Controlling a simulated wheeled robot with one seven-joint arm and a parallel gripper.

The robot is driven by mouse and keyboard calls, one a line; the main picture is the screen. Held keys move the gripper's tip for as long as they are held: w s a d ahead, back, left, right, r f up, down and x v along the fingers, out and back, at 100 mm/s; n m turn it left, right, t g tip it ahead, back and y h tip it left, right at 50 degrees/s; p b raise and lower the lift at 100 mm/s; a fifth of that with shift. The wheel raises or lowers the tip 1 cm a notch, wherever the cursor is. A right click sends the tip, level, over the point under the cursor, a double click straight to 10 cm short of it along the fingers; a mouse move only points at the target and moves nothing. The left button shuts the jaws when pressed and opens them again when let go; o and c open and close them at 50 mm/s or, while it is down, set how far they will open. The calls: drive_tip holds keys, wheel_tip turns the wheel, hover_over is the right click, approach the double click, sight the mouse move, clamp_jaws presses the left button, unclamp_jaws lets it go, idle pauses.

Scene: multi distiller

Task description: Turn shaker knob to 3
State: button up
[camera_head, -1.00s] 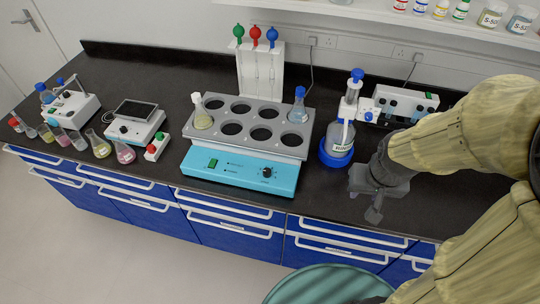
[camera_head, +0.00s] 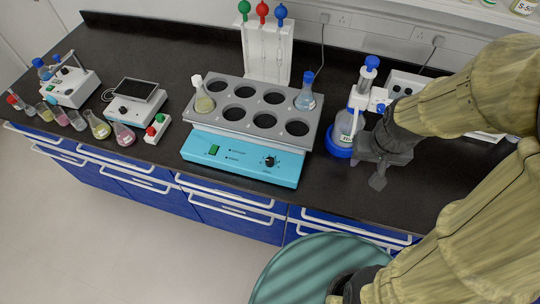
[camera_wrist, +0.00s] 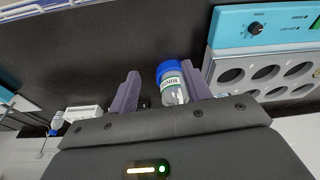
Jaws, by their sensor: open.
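The shaker (camera_head: 205,148) is a light-blue box with a grey rack of round holes on top. It stands on the black bench, left of my gripper. Its black knob (camera_head: 269,161) is on the front panel, right of a green switch (camera_head: 214,149). The knob also shows at the upper right of the wrist view (camera_wrist: 255,28); its pointer setting is too small to read. My gripper (camera_head: 377,181) is open and empty over the bench, right of the shaker and apart from it. In the wrist view its two fingers (camera_wrist: 160,70) are spread, with the knob outside them.
A rinse bottle in a blue holder (camera_head: 339,150) stands between shaker and gripper. Two flasks (camera_head: 203,101) sit in the rack. A pipette stand (camera_head: 266,55) is behind. Small devices and several flasks stand left. A teal round top (camera_head: 310,270) is in front of the bench.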

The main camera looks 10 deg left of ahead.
drive_tip(key=w+a+r+n+g+p, duration=0.2)
drive_tip(key=w+a+n+p, duration=0.4)
drive_tip(key=a, duration=0.5)
drive_tip(key=n+g+p, duration=0.1)
drive_tip(key=n+p, duration=0.3)
hover_over(270, 160)
wheel_tip(270, 160, down, 3)
drive_tip(key=shift+w+d+r, duration=0.15)
drive_tip(key=shift+w+d, duration=0.05)
drive_tip(key=shift+w, duration=0.15)
drive_tip(key=shift+w+d, duration=0.1)
drive_tip(key=f+p, duration=0.2)
drive_tip(key=f, duration=0.3)
drive_tip(key=f+p, duration=0.1)
drive_tip(key=f, duration=0.5)
drive_tip(key=f+p, duration=0.2)
drive_tip(key=f, duration=0.4)
drive_tip(key=shift+s+a+f+p, duration=0.2)
drive_tip(key=shift+s+a+p, duration=0.1)
drive_tip(key=shift+s, duration=0.1)
drive_tip(key=c, duration=1)
